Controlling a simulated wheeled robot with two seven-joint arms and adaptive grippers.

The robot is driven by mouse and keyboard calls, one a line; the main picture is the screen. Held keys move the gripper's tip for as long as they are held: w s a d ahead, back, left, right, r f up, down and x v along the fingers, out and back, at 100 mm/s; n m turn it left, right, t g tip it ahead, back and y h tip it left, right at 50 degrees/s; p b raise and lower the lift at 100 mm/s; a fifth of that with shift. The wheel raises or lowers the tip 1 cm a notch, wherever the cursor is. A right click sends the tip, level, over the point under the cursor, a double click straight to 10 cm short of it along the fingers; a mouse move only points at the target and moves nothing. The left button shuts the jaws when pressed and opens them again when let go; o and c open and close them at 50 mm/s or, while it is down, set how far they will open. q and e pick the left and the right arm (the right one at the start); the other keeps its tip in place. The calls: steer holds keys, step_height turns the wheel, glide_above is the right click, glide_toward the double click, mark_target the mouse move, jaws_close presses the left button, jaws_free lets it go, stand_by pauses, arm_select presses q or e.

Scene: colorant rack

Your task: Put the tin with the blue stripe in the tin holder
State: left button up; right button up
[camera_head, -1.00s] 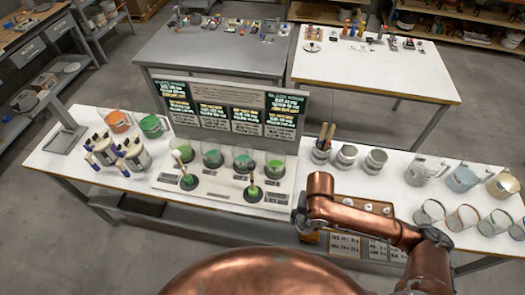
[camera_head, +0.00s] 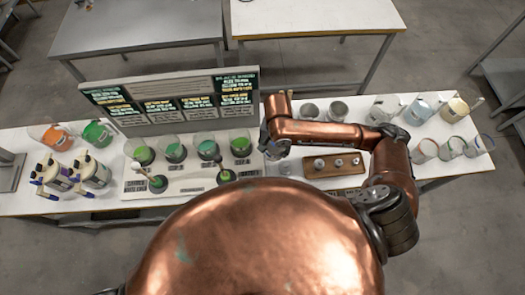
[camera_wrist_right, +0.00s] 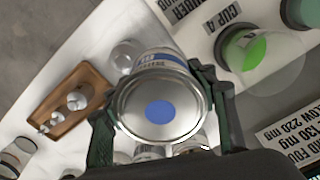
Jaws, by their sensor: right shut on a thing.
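The tin with the blue stripe (camera_wrist_right: 160,62) is between the fingers of my right gripper (camera_wrist_right: 163,112) in the right wrist view. Its round silver lid carries a blue dot and faces that camera; a blue band shows on its white side. In the head view my right gripper (camera_head: 274,149) is over the white table, just right of the sample panel, and mostly hides the tin. A clear round piece (camera_wrist_right: 126,54) is beside the tin in the wrist view; I cannot tell if it is the tin holder. My left gripper is not visible.
A wooden block with metal weights (camera_head: 335,165) lies right of the gripper. Cups with green samples (camera_head: 175,151) stand at the left before an upright display board (camera_head: 180,100). Several grey tins (camera_head: 338,110) stand behind the arm, and buckets (camera_head: 425,150) at the right.

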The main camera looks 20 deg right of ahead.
steer(key=w+d+f, duration=0.1)
steer(key=d+f, duration=0.1)
steer(key=w+d+f, duration=0.1)
steer(key=d+f, duration=0.1)
steer(key=w+d+f, duration=0.1)
steer(key=d+f, duration=0.1)
steer(key=shift+w+d, duration=0.25)
steer(key=shift+w, duration=0.05)
steer(key=shift+w+d+f, duration=0.3)
steer(key=shift+d+f, duration=0.2)
steer(key=shift+f, duration=1.85)
steer(key=shift+d+f, duration=0.1)
steer(key=o, duration=1.4)
steer(key=shift+c, duration=0.2)
